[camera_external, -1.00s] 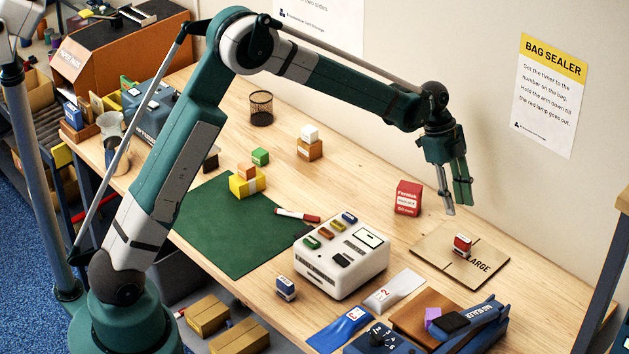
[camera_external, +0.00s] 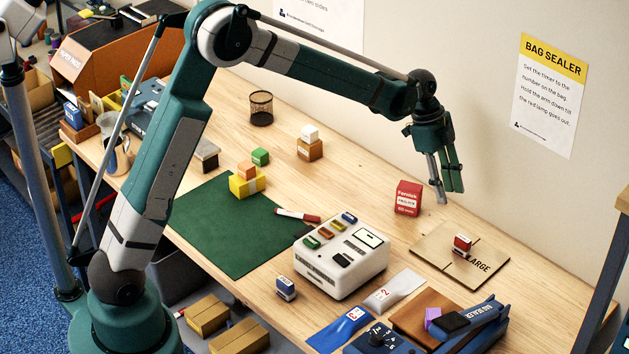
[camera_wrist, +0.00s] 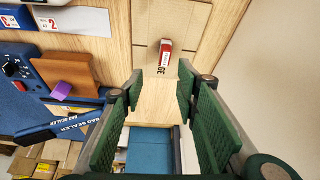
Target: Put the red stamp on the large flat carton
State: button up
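The red stamp (camera_external: 462,245) stands on the large flat carton (camera_external: 435,249), a brown flat sheet marked LARGE at the right of the bench. In the wrist view the red stamp (camera_wrist: 165,50) shows on the carton (camera_wrist: 193,17), ahead of the fingers. My gripper (camera_external: 447,196) hangs in the air above and behind the carton, beside the red box. In the wrist view my gripper (camera_wrist: 158,88) has its fingers wide apart with nothing between them.
A red box (camera_external: 407,198) stands behind the carton. A white device (camera_external: 341,262) with coloured blocks on top is left of it. A blue bag sealer (camera_external: 480,322) and a silver pouch (camera_external: 394,291) lie in front. A blue stamp (camera_external: 286,288) stands near the front edge.

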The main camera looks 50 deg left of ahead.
jog(key=s+a+r+n+t+y, duration=0.15)
jog(key=s+a+r+n, duration=0.25)
jog(key=s+a+r, duration=0.55)
jog(key=s+a+r+n+t, duration=0.2)
jog(key=s+a+r+n, duration=0.2)
jog(key=s+r, duration=0.55)
jog(key=s+a+f+n+t+y, duration=0.1)
jog(key=s+a+n, duration=0.2)
jog(key=s, duration=0.6)
jog(key=s+a+f+n+t, duration=0.1)
jog(key=s+a+f+n, duration=0.1)
jog(key=s, duration=0.7)
jog(key=s+a+f+n+t+y, duration=0.1)
jog(key=s+a+f+n, duration=0.1)
jog(key=s+a, duration=0.3)
jog(key=shift+s+a+n+y, duration=0.35)
jog(key=shift+s+n, duration=0.55)
jog(key=shift+s, duration=1.1)
jog(key=shift+f, duration=0.1)
notch_tip(320, 180, down, 8)
jog(key=b, duration=0.8)
